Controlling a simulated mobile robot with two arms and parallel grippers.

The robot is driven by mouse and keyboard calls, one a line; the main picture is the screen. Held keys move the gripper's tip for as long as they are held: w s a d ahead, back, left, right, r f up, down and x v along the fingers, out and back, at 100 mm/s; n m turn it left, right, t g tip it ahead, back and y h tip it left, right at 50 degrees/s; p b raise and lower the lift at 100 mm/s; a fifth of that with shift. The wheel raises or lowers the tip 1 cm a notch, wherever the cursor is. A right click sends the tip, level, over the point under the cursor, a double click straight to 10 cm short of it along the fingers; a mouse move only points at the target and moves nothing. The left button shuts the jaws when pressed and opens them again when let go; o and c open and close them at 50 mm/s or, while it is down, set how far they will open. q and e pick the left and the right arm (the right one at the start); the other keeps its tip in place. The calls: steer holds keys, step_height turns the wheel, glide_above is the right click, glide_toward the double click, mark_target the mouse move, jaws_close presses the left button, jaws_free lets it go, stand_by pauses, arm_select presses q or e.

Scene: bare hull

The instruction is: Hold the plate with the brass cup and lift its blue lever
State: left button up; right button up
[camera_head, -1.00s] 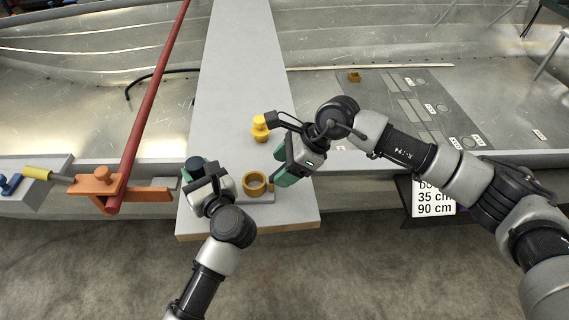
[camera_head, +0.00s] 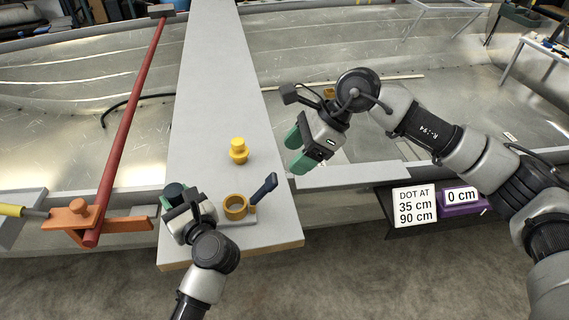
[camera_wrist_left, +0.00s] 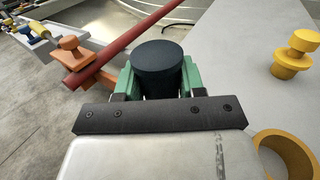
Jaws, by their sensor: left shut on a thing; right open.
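The brass cup (camera_head: 236,207) stands on a small grey plate (camera_head: 247,220) near the front end of the long grey board. The cup's rim also shows in the left wrist view (camera_wrist_left: 288,155). The dark blue lever (camera_head: 265,188) slants up and right beside the cup. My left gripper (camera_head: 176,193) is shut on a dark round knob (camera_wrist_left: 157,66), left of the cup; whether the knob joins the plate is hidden. My right gripper (camera_head: 298,150) is open and empty, above and right of the lever, apart from it.
A yellow knobbed piece (camera_head: 238,152) stands on the board (camera_head: 215,80) behind the cup. A red bar (camera_head: 125,130) runs along the left, through an orange clamp (camera_head: 75,222). A sign (camera_head: 414,206) and a purple box (camera_head: 461,209) are at right.

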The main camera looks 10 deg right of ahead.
stand_by(0.4)
arm_select(q)
steer(key=o, duration=1.1)
